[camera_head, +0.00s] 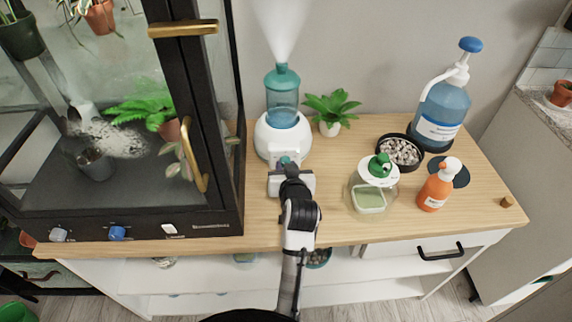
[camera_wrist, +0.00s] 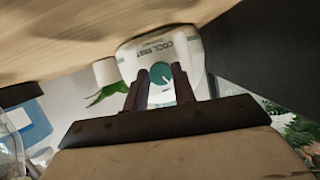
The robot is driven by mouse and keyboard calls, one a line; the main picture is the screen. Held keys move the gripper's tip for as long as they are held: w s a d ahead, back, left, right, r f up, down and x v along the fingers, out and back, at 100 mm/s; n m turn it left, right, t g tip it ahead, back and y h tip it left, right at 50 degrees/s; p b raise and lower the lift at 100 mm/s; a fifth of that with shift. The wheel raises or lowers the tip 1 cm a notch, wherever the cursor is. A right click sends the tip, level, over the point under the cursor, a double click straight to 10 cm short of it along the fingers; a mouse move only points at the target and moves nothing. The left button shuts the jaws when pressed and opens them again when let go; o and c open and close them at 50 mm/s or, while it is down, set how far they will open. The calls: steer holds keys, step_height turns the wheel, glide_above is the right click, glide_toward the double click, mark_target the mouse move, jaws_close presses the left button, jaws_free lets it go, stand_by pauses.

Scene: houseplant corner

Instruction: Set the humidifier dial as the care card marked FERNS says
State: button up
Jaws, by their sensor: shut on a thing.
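The humidifier (camera_head: 283,100) stands on the wooden counter with a white base and a teal tank, and mist rises from its top. In the wrist view its white base (camera_wrist: 148,48) shows the words COOL MIST and a teal dial (camera_wrist: 161,73) with a pale pointer line. My gripper (camera_head: 287,165) is at the front of the base. In the wrist view my gripper's two fingers (camera_wrist: 160,88) are on either side of the dial and shut on it. The dial's scale cannot be read. I see no care card marked FERNS in either view.
A glass cabinet (camera_head: 120,130) with a black frame and brass handle stands close on the left. To the right are a small plant (camera_head: 331,110), a pebble bowl (camera_head: 400,152), a frog-topped jar (camera_head: 374,185), an orange bottle (camera_head: 438,187) and a blue pump bottle (camera_head: 444,105).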

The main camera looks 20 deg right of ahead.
steer(key=m+t+y, duration=0.1)
steer(key=m+y, duration=0.1)
steer(key=m, duration=0.1)
steer(key=shift+d+m, duration=0.15)
steer(key=shift+m, duration=0.25)
steer(key=m+t, duration=0.1)
steer(key=m, duration=0.1)
steer(key=m+y+b, duration=0.1)
steer(key=m, duration=0.1)
steer(key=shift+f+t+y, duration=0.1)
steer(key=shift+t+y, duration=0.2)
steer(key=shift+t, duration=0.1)
steer(key=o, duration=1)
steer(key=shift+d+f, duration=0.1)
